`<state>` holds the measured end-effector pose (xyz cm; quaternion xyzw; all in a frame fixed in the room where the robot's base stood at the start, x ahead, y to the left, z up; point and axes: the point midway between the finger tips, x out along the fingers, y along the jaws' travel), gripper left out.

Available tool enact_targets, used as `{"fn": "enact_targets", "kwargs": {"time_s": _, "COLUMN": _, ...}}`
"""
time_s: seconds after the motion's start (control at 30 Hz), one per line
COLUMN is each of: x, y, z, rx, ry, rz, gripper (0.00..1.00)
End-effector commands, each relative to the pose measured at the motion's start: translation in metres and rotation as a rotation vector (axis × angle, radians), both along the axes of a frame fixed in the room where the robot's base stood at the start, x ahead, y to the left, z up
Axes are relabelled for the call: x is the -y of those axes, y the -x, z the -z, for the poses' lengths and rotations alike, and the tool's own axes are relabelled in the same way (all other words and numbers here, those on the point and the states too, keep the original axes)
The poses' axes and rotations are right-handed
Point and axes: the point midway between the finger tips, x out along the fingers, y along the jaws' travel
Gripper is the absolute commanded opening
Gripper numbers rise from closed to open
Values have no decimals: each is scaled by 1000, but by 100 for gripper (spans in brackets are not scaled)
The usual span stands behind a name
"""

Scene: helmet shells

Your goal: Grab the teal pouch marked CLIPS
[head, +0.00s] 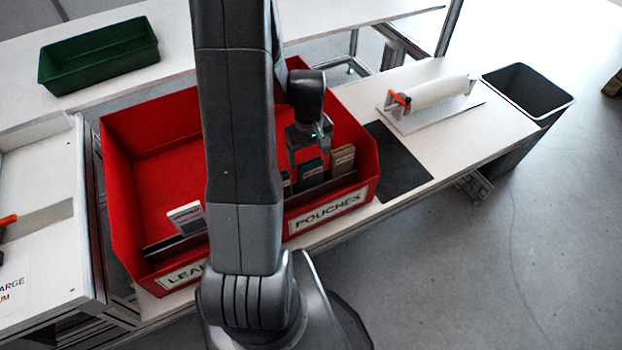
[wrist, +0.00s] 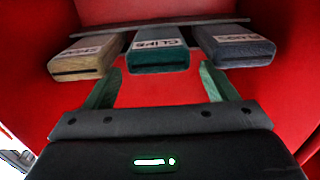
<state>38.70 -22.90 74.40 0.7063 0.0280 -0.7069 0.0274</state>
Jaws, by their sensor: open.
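The teal pouch marked CLIPS (wrist: 158,48) stands in the middle of three pouches in the wrist view. In the head view the teal pouch (head: 311,173) stands in the right section of the red bin (head: 122,205), behind the POUCHES label. My gripper (wrist: 160,74) is open and empty. Its two green fingertips lie apart, one towards each side of the teal pouch's near end. In the head view my gripper (head: 309,153) is just above the teal pouch. I cannot tell whether the fingers touch it.
A tan pouch (wrist: 84,57) and a grey-blue pouch (wrist: 236,46) flank the teal one closely. A white packet (head: 187,217) leans in the bin's left section. A green tray (head: 100,58) is behind, and a grey bin (head: 528,90) stands far right.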

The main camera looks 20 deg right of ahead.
Motion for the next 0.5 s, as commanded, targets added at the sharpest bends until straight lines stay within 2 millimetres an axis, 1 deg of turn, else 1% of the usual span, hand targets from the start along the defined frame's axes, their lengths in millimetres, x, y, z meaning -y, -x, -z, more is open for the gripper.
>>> {"fn": "enact_targets", "kwargs": {"time_s": 0.17, "x": 0, "y": 1, "z": 11, "rx": -1, "ry": -1, "rz": 0, "gripper": 79}}
{"fn": "enact_targets", "kwargs": {"time_s": 0.4, "x": 3, "y": 6, "z": 43, "rx": -3, "ry": -2, "rz": -1, "gripper": 79}}
{"fn": "enact_targets", "kwargs": {"time_s": 0.5, "x": 3, "y": 5, "z": 53, "rx": -2, "ry": -1, "rz": -1, "gripper": 79}}
